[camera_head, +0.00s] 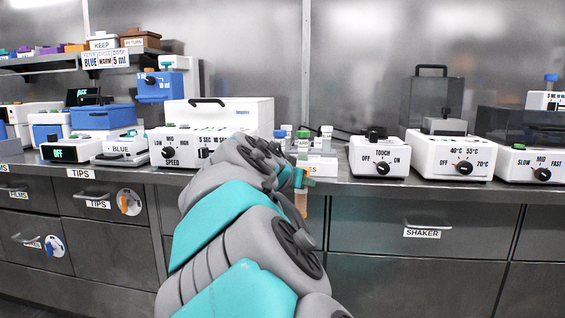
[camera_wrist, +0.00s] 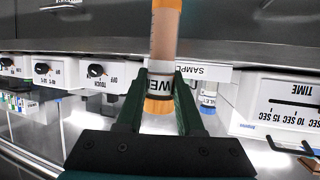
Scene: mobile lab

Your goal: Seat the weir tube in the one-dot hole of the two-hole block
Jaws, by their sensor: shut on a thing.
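The weir tube (camera_wrist: 161,85) has an orange cap, a white label whose visible letters read "WE", and a brownish-orange body. My gripper (camera_wrist: 159,88) is shut on it around the label, with one dark green finger on each side. In the head view my gripper (camera_head: 300,180) is partly hidden by my arm. The tube (camera_head: 301,204) hangs there about upright, in front of the counter's front edge and drawers. I cannot make out the two-hole block or its dots; my arm hides part of the counter.
A white sample holder (camera_head: 318,167) stands at the counter edge behind my gripper, with several capped tubes (camera_head: 327,132) near it. A blue-capped tube (camera_wrist: 208,98) shows beside the right finger in the wrist view. A touch mixer (camera_head: 378,157) and heater (camera_head: 450,157) stand to the right.

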